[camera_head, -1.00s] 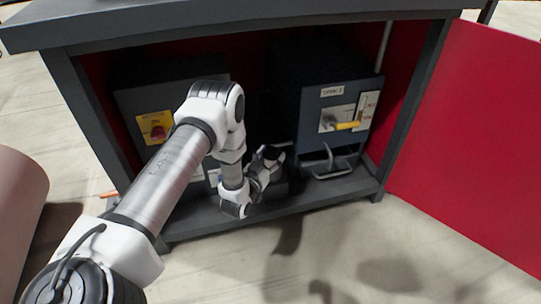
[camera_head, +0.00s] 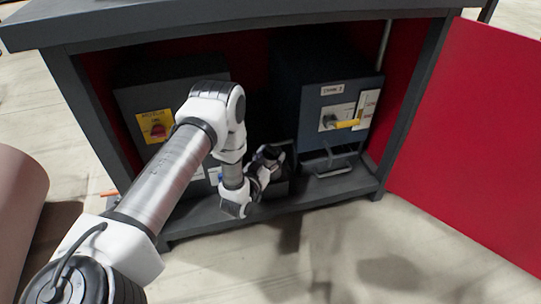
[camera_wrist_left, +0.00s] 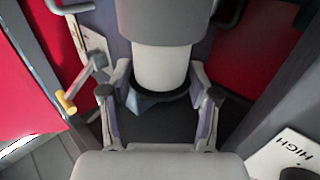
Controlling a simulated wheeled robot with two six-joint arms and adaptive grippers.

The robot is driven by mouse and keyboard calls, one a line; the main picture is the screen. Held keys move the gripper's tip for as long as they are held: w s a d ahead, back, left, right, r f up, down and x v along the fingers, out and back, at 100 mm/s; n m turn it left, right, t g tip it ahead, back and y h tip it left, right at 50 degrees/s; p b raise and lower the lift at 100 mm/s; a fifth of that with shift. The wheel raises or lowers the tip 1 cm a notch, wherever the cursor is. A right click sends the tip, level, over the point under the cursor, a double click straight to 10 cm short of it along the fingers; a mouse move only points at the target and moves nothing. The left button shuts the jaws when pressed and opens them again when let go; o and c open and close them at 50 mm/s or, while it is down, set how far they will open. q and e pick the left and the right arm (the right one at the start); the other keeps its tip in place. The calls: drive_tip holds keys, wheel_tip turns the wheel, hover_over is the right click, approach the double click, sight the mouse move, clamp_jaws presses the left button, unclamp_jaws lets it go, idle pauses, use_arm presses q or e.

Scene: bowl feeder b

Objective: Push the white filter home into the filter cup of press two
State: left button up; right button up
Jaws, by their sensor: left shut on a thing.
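The white filter (camera_wrist_left: 162,68) is a white cylinder in the left wrist view. Its upper end in the picture meets a wider grey cylinder (camera_wrist_left: 165,20), which looks like the filter cup; how deep it sits in it I cannot tell. A dark ring lies at the filter's other end. My left gripper (camera_wrist_left: 160,88) has a finger on each side of the filter and is shut on it. In the head view my left gripper (camera_head: 266,168) is low between two dark boxes, and the filter is hidden there. My right gripper is not in view.
The right-hand box (camera_head: 343,92) has a yellow lever handle (camera_head: 347,124) and a grey metal bracket (camera_head: 333,162) below. The left-hand box carries a yellow plate with a red knob (camera_head: 157,130). The cabinet frame surrounds both; its red door (camera_head: 465,145) stands open at right.

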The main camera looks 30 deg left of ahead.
sight(270, 164)
use_arm(q)
drive_tip(key=shift+f, duration=1.55)
idle(4.3)
drive_tip(key=shift+f, duration=0.3)
idle(1.9)
